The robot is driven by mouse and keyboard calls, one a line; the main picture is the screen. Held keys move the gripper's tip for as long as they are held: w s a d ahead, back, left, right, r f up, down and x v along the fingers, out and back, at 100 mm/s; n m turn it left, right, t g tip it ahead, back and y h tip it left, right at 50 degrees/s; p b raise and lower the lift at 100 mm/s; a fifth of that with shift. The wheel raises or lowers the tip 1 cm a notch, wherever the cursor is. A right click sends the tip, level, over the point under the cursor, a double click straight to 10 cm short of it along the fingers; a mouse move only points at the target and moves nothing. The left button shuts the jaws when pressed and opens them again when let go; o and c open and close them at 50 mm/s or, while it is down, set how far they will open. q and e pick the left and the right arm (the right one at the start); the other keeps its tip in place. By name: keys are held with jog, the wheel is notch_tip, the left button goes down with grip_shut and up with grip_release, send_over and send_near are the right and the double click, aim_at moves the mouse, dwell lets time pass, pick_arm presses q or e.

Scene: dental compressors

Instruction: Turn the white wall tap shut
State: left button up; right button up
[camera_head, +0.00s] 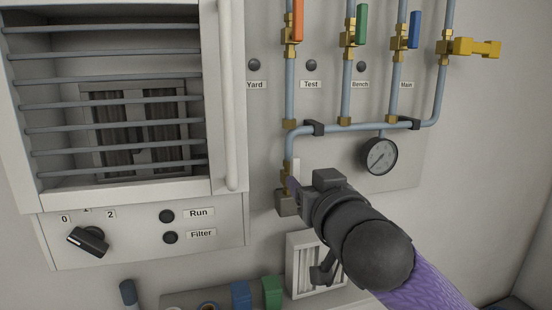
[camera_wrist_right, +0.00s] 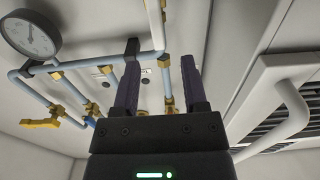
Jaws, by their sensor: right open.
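My left gripper is not in view.
Orange (camera_head: 298,20), green (camera_head: 362,24) and blue (camera_head: 414,29) valve handles sit higher on the pipes, with a yellow tap (camera_head: 474,47) at right. A pressure gauge (camera_head: 380,156) is right of the gripper. A louvred cabinet with a white bar (camera_head: 228,95) stands left.

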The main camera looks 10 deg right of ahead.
aim_at(296, 169)
jog(key=w, duration=0.1)
jog(key=w+p, duration=0.1)
jog(key=w, duration=0.1)
jog(key=shift+w+d+r, duration=0.2)
jog(key=shift+w+d, duration=0.1)
jog(key=shift+w, duration=0.1)
jog(key=w, duration=0.1)
jog(key=w+p, duration=0.1)
jog(key=w, duration=0.1)
jog(key=shift+a+f, duration=0.15)
jog(key=shift+a, duration=0.2)
jog(key=shift+w, duration=0.25)
jog(key=shift+d, duration=0.1)
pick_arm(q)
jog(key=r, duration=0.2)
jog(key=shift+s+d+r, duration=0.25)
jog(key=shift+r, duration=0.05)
pick_arm(e)
jog(key=shift+f, duration=0.1)
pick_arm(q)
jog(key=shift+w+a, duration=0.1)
pick_arm(e)
grip_shut()
